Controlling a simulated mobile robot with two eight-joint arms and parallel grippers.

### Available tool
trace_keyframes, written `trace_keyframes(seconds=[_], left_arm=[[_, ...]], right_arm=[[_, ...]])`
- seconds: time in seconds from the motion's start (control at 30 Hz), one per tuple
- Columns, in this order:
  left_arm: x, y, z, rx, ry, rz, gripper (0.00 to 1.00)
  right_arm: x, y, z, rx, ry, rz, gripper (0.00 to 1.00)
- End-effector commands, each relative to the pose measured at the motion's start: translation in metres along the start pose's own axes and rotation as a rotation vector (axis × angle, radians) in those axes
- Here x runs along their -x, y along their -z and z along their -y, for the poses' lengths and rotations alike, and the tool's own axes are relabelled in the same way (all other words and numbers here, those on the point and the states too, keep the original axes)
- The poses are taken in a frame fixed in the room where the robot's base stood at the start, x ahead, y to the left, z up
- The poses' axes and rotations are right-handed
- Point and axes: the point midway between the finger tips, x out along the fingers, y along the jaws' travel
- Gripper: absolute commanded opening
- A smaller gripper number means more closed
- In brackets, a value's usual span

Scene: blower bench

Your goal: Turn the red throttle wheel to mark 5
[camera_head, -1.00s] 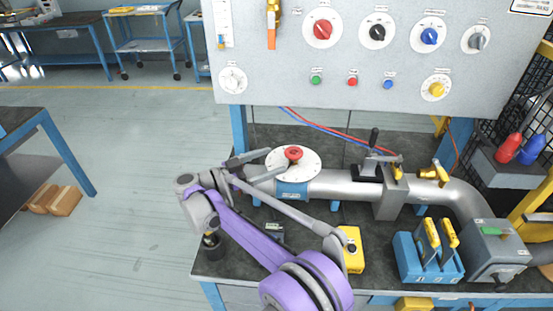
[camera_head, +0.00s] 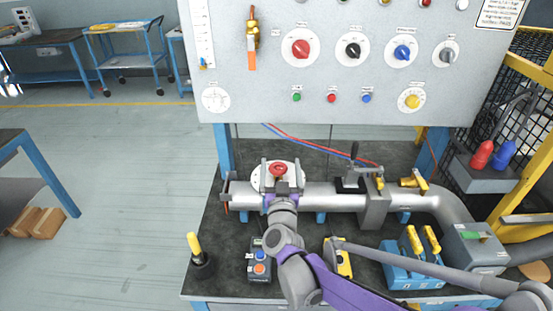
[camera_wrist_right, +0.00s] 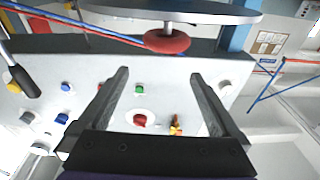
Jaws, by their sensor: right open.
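The red throttle wheel (camera_head: 278,169) sits on a round white dial plate (camera_head: 298,169) on top of the silver pipe. My right gripper (camera_head: 279,182) is at the near side of the wheel, its fingers open and pointing toward it. In the right wrist view, the red wheel (camera_wrist_right: 167,41) and the dial plate's disc (camera_wrist_right: 190,12) appear above the gap between the open fingers (camera_wrist_right: 159,75). The wheel looks just beyond the fingertips; I cannot tell whether they touch it. The dial marks are not readable. My left gripper is not in view.
The grey control panel (camera_head: 330,105) with several coloured knobs stands behind the pipe. A black-handled lever (camera_head: 353,165) is right of the wheel. A button box (camera_head: 259,262), a yellow-handled tool (camera_head: 196,248) and a blue holder (camera_head: 400,265) are on the near bench.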

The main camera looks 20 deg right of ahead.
Motion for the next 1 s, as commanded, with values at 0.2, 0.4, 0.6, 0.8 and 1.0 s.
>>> trace_keyframes(seconds=[0.2, 0.4, 0.6, 0.8, 1.0], left_arm=[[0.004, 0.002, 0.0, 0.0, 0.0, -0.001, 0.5], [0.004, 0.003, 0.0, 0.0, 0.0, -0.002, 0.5], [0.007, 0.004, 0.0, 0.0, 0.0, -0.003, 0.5], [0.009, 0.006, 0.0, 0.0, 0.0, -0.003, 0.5], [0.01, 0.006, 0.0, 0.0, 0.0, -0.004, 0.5]], right_arm=[[0.041, -0.023, -0.009, 0.025, 0.135, 0.12, 0.99], [0.028, -0.029, -0.006, 0.027, 0.149, 0.134, 0.99], [-0.01, -0.033, 0.0, 0.028, 0.147, 0.133, 0.99], [-0.043, -0.037, 0.005, 0.027, 0.147, 0.132, 0.99], [-0.06, -0.04, 0.007, 0.027, 0.147, 0.132, 0.99]])
